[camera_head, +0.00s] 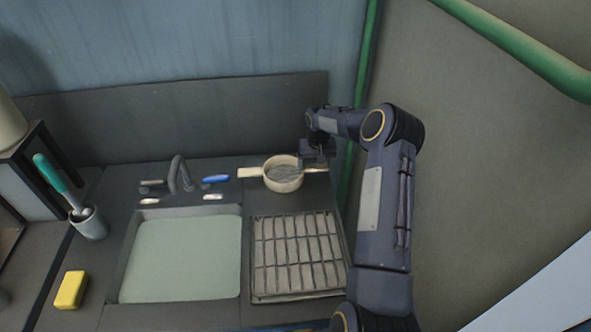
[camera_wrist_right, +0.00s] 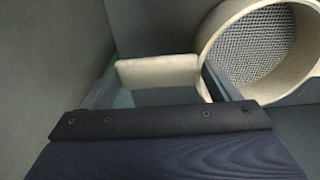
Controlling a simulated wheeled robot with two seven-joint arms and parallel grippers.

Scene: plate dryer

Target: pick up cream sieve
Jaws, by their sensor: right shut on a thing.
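The cream sieve (camera_head: 283,183) is a round cream ring with a grey mesh, at the back of the counter above the drying rack. A flat cream handle extends from its left side, and another short one reaches right to my right gripper (camera_head: 314,166). In the right wrist view the sieve's ring and mesh (camera_wrist_right: 262,50) show at the upper right. My right gripper (camera_wrist_right: 165,85) is shut on the sieve's handle there. Whether the sieve touches the counter is hard to tell. My left gripper is not in view.
A drying rack (camera_head: 298,254) lies in front of the sieve, beside the sink (camera_head: 181,258). The faucet (camera_head: 180,174) and a blue object (camera_head: 215,179) are to the left. A yellow sponge (camera_head: 71,290) and a cup with a green brush (camera_head: 89,223) stand farther left. A wall is close on the right.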

